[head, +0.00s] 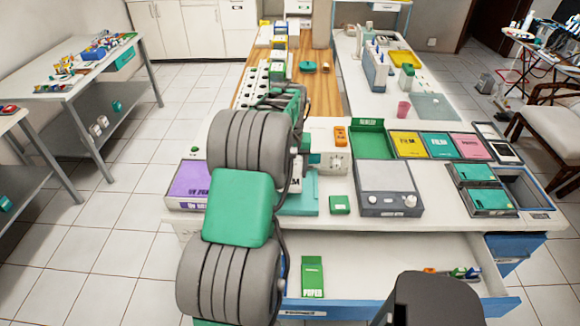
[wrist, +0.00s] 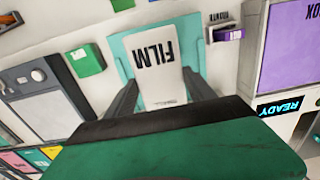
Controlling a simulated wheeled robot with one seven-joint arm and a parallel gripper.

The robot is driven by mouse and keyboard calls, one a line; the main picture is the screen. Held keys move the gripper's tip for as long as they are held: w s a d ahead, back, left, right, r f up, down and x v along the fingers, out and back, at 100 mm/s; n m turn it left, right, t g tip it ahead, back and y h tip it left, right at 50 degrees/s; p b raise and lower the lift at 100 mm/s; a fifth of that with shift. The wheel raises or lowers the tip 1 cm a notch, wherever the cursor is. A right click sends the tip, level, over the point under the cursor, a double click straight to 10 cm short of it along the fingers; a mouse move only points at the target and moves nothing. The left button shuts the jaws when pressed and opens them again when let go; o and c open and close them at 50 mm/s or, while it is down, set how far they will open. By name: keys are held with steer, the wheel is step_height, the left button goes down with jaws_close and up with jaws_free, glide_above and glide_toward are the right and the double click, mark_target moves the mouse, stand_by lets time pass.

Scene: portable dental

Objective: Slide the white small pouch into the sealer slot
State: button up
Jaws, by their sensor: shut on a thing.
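The white small pouch (wrist: 158,75), printed FILM and upside down in the wrist view, lies between the two fingers of my gripper (wrist: 162,84), which is shut on it. A teal panel (wrist: 125,48) is behind or under it; I cannot tell whether they touch. In the head view my arm hides the gripper, and a white piece marked M (head: 296,183), probably the pouch, shows at its edge above the teal panel (head: 304,202). A lit READY display (wrist: 281,108) is at the right of the wrist view. No sealer slot can be made out clearly.
The purple box (head: 190,180) is left of my arm. A green box (head: 340,204), a grey device with knobs (head: 388,186) and a pale device with a dial (head: 330,160) are to its right. The drawer (head: 400,265) below the counter is open.

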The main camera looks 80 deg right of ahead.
steer(key=shift+f+b, duration=2)
steer(key=shift+f, duration=1.35)
steer(key=shift+w+d+r+p, duration=0.1)
steer(key=shift+w+d+p, duration=0.1)
steer(key=shift+d, duration=0.2)
steer(key=shift+w+d+r+p, duration=0.1)
steer(key=shift+d+p, duration=0.05)
steer(key=shift+d, duration=0.2)
steer(key=shift+w+d, duration=0.15)
steer(key=shift+d, duration=0.6)
steer(key=shift+w+d, duration=0.1)
steer(key=shift+d, duration=0.6)
steer(key=shift+a+f, duration=0.2)
steer(key=o, duration=1.5)
steer(key=shift+r, duration=0.1)
